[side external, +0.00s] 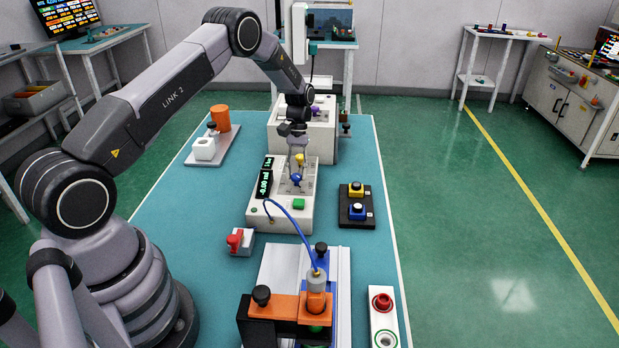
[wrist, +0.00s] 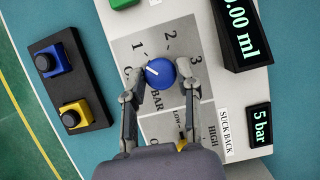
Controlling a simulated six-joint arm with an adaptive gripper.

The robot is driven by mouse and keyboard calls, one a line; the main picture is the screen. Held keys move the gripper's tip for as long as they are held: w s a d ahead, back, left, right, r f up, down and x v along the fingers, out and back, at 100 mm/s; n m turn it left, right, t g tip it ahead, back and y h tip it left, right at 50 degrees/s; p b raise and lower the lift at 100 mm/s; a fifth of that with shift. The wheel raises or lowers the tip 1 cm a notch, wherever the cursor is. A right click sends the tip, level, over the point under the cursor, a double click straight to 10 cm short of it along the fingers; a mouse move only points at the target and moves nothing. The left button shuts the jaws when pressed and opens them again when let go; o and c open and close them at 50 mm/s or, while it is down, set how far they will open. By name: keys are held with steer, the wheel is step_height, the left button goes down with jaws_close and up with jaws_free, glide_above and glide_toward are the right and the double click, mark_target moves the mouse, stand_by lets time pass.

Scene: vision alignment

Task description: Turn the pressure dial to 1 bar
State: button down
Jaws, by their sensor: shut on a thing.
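The blue pressure dial (wrist: 161,74) sits on the dispenser's grey panel, beside the printed 1, 2 and 3 and the word BAR. Its white mark points up and left, toward the 1. My gripper (wrist: 160,78) has one finger on each side of the dial and is shut on it. In the side view the dial (side external: 296,180) shows below my gripper (side external: 297,170). The small pressure display (wrist: 262,126) appears to read 5 bar in the wrist view; in the side view its digit is too small to read surely.
A larger display (wrist: 241,28) shows an ml value. A black box with a blue button (wrist: 48,62) and a yellow button (wrist: 73,115) stands beside the dispenser. A yellow knob (side external: 300,158) sits near the dial. A blue hose (side external: 299,226) runs to the orange fixture (side external: 276,306).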

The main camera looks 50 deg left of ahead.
steer(key=shift+m+g+y, duration=0.3)
steer(key=shift+m, duration=0.8)
steer(key=c, duration=0.8)
jaws_free()
steer(key=v, duration=1.2)
steer(key=shift+d+r, duration=0.1)
steer(key=shift+r, duration=0.05)
